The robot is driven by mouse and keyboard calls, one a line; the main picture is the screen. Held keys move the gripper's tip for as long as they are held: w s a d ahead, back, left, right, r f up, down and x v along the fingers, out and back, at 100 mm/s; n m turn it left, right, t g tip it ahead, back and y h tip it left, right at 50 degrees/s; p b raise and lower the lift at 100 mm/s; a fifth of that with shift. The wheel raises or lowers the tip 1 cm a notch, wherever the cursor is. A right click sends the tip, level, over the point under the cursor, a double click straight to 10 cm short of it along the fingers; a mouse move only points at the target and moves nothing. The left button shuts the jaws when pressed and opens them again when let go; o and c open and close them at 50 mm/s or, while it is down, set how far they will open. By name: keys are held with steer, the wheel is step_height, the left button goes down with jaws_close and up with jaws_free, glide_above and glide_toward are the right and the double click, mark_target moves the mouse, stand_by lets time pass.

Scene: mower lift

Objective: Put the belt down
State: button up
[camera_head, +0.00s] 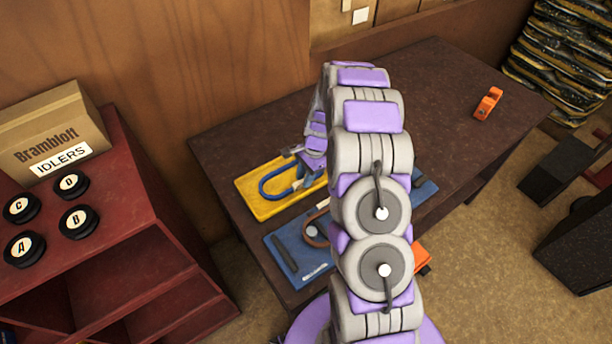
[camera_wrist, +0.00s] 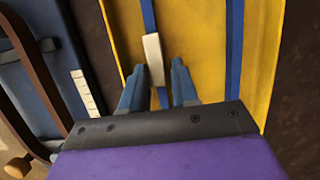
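A blue belt (camera_head: 270,181) forms a loop over the yellow tray (camera_head: 253,204) on the dark table. In the wrist view one blue strand (camera_wrist: 149,15) with a white tag (camera_wrist: 153,60) runs down between my gripper's fingertips (camera_wrist: 158,66). The fingers stand apart, with a gap visible on both sides of the strand. I cannot tell whether the strand by the fingers touches the tray. A second blue strand (camera_wrist: 234,50) runs along the right in the wrist view.
A blue tray (camera_head: 278,244) with a brown belt (camera_head: 312,232) lies nearer on the table (camera_head: 450,80). An orange object (camera_head: 487,103) sits at the far right of the table, with bare table around it. A red shelf unit (camera_head: 130,240) with black lettered knobs stands left.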

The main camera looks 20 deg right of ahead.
steer(key=shift+o, duration=1)
steer(key=shift+a, duration=0.1)
steer(key=shift+d, duration=0.85)
steer(key=shift+w+d+r, duration=0.1)
steer(key=shift+d+r, duration=0.05)
steer(key=shift+r, duration=0.4)
steer(key=p+v, duration=0.1)
steer(key=v, duration=0.1)
steer(key=a+v, duration=0.1)
steer(key=v, duration=0.2)
steer(key=shift+r+p, duration=0.35)
steer(key=shift+r, duration=0.15)
steer(key=d+v, duration=0.1)
steer(key=v, duration=0.4)
steer(key=s+a+r+n+h, duration=0.1)
steer(key=s+a+r+n, duration=0.6)
steer(key=s+a+r, duration=0.5)
steer(key=s+a+r+n+h, duration=0.1)
steer(key=s+n, duration=0.3)
steer(key=s, duration=0.9)
steer(key=s+a+r+n+g+h, duration=0.1)
steer(key=s+r+n, duration=0.3)
steer(key=s, duration=0.8)
steer(key=shift+s+a+r+n+p, duration=0.2)
steer(key=shift+s+a+n+p, duration=0.1)
steer(key=shift+s+n+p, duration=0.1)
